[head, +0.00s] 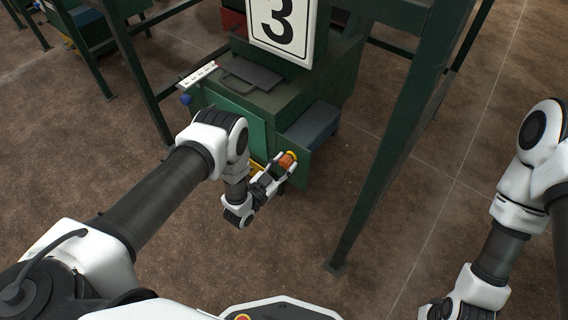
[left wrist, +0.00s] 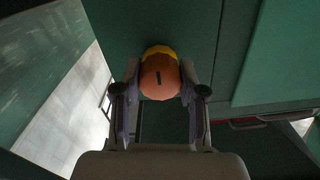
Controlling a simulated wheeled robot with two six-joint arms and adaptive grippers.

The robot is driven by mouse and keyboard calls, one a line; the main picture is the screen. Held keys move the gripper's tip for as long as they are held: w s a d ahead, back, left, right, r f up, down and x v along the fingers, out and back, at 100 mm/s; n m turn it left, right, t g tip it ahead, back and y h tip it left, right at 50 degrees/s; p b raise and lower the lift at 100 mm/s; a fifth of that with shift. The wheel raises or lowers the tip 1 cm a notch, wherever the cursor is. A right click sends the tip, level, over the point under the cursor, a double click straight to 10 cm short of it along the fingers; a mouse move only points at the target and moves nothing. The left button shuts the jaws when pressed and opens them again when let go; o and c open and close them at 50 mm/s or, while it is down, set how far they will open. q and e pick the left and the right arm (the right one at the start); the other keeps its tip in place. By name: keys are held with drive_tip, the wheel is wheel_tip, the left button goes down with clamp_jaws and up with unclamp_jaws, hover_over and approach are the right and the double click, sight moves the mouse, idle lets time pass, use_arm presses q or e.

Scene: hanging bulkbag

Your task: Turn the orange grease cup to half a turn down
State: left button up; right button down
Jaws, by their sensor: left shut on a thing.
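The orange grease cup (head: 286,161) sits on the lower front of the green machine, with a yellow part (head: 292,154) behind it. In the left wrist view the cup (left wrist: 160,77) shows its rounded orange end with a short dark mark, and the yellow part (left wrist: 161,50) shows just beyond it. My left gripper (head: 281,165) is shut on the cup, one finger on each side; it also shows in the left wrist view (left wrist: 160,88).
The green machine (head: 232,128) carries a white sign with a black 3 (head: 282,30). A blue knob (head: 186,99) is on its left side. A dark green post (head: 385,150) stands right of the machine. The brown floor (head: 440,180) right of the post is clear.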

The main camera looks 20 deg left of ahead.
use_arm(q)
drive_tip(key=o, duration=1.1)
drive_tip(key=shift+o, duration=0.2)
drive_tip(key=v, duration=1.2)
